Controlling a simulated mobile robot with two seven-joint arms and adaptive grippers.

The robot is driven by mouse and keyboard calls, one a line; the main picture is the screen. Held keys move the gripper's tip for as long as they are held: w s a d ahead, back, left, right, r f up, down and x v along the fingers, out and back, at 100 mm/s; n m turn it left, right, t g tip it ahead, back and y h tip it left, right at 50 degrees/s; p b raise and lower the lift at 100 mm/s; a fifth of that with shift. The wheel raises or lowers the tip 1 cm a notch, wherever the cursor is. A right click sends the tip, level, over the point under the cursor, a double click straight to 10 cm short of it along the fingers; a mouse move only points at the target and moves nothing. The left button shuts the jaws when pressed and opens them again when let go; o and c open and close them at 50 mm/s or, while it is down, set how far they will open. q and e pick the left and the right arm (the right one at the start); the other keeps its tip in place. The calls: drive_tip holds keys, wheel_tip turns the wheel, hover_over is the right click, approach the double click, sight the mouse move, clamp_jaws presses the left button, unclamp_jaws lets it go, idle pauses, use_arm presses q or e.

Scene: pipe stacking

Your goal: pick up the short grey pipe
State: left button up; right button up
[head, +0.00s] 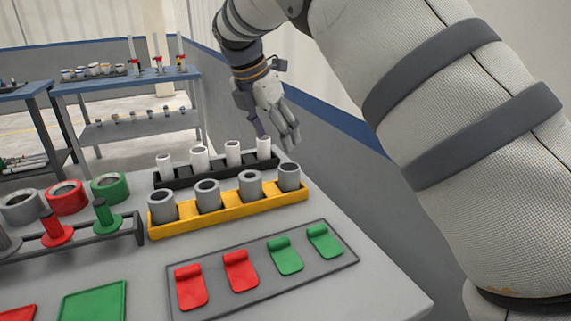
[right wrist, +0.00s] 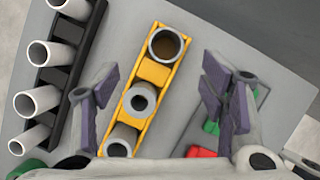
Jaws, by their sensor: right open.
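Several short grey pipes stand upright in a yellow rack (head: 229,218) on the table; one is at its right end (head: 289,177) and another at its left end (head: 162,206). My right gripper (head: 276,128) is open and empty, above the back right of the table, beyond the racks. In the right wrist view, my open fingers (right wrist: 160,88) lie either side of the yellow rack (right wrist: 154,72). A grey pipe (right wrist: 140,98) shows between them, with another (right wrist: 166,44) farther up and one (right wrist: 119,146) lower down, partly hidden. My left gripper is not in view.
A black rack (head: 182,182) with several white pipes stands behind the yellow one. A grey tray (head: 256,287) with red and green pieces lies in front. Red, green and grey rings and spools (head: 57,231) stand left. A low wall (head: 330,125) runs along the right.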

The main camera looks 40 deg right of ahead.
sight(289, 173)
drive_tip(key=x, duration=0.7)
drive_tip(key=s+x, duration=0.1)
drive_tip(key=x, duration=0.3)
drive_tip(key=shift+f, duration=0.45)
drive_tip(key=c, duration=1.3)
